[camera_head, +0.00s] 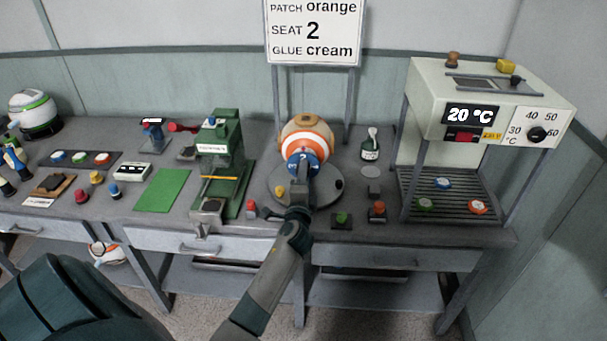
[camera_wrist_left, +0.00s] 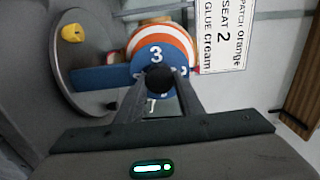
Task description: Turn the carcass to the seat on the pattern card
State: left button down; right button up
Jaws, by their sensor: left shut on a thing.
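The carcass (camera_head: 307,137), a ball with orange and white stripes, a tan top and a blue numbered band (camera_head: 294,158), sits on a grey round stand (camera_head: 278,200). In the left wrist view the blue band (camera_wrist_left: 138,75) shows a 3 facing my gripper, with other digits partly hidden at its sides. My left gripper (camera_wrist_left: 160,80) is shut on a black round knob (camera_wrist_left: 160,77) in front of the band; in the head view the gripper (camera_head: 302,170) covers it. The pattern card (camera_head: 313,30) reads patch orange, seat 2, glue cream. My right gripper is out of view.
The stand carries a yellow knob (camera_head: 279,191) and a black knob (camera_head: 339,184). A green press (camera_head: 222,150) stands left, a heater cabinet (camera_head: 480,100) right. A glue bottle (camera_head: 370,145) stands close behind, right. Red and green buttons line the front edge.

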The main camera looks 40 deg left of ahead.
pick_arm(q)
jog(key=shift+r, duration=0.1)
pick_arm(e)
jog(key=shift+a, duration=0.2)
pick_arm(q)
jog(key=c, duration=1.2)
grip_release()
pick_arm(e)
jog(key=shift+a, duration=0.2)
pick_arm(q)
jog(key=shift+b+v, duration=2.15)
jog(key=shift+v, duration=6.55)
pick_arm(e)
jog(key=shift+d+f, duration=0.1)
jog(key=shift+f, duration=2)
pick_arm(q)
jog(key=shift+a, duration=0.1)
